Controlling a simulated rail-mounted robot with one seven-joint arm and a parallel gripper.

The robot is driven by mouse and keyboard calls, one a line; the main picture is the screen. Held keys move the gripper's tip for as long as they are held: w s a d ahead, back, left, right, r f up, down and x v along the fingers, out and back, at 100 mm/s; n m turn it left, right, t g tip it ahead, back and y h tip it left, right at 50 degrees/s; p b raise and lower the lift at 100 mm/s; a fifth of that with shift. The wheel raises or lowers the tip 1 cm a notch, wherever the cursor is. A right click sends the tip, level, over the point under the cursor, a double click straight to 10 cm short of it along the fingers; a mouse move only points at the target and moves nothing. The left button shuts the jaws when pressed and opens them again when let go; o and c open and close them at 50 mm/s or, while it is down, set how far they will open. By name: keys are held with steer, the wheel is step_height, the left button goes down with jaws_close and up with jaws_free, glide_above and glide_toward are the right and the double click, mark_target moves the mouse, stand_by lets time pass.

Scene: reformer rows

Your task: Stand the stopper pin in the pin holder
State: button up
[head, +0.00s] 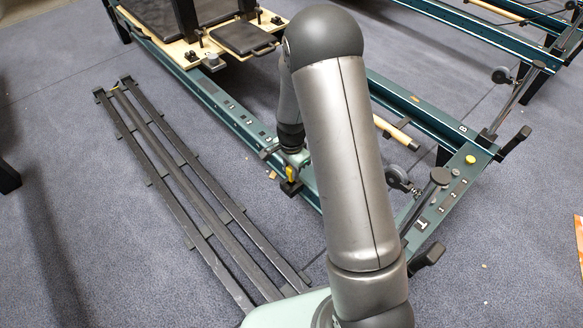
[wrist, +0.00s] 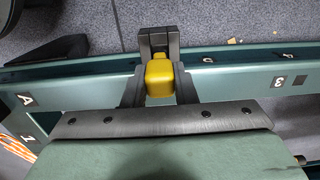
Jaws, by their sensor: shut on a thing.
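The stopper pin shows as a yellow block-like head (wrist: 160,80) between the two dark fingers of my gripper (wrist: 160,88), in the middle of the wrist view. My gripper is shut on it. In the head view the yellow head (head: 289,173) shows small below my wrist, beside the green reformer rail. A dark block (head: 290,188) shows just under it; I cannot tell whether this is the pin holder. In the wrist view a dark forked shape (wrist: 158,38) lies just beyond the yellow head. The pin's lower part is hidden.
The green reformer rail (head: 228,118) with lettered labels runs close beside my gripper. A dark slatted track (head: 180,180) lies on the grey carpet to the left. The reformer carriage (head: 205,48) stands at the back. A pulley (head: 398,177) and posts are at the right.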

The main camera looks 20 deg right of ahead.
steer(key=shift+f+b, duration=1.35)
steer(key=shift+f, duration=0.8)
steer(key=o, duration=1)
steer(key=shift+o, duration=0.2)
step_height(320, 180, up, 18)
steer(key=p, duration=0.6)
steer(key=shift+f, duration=0.25)
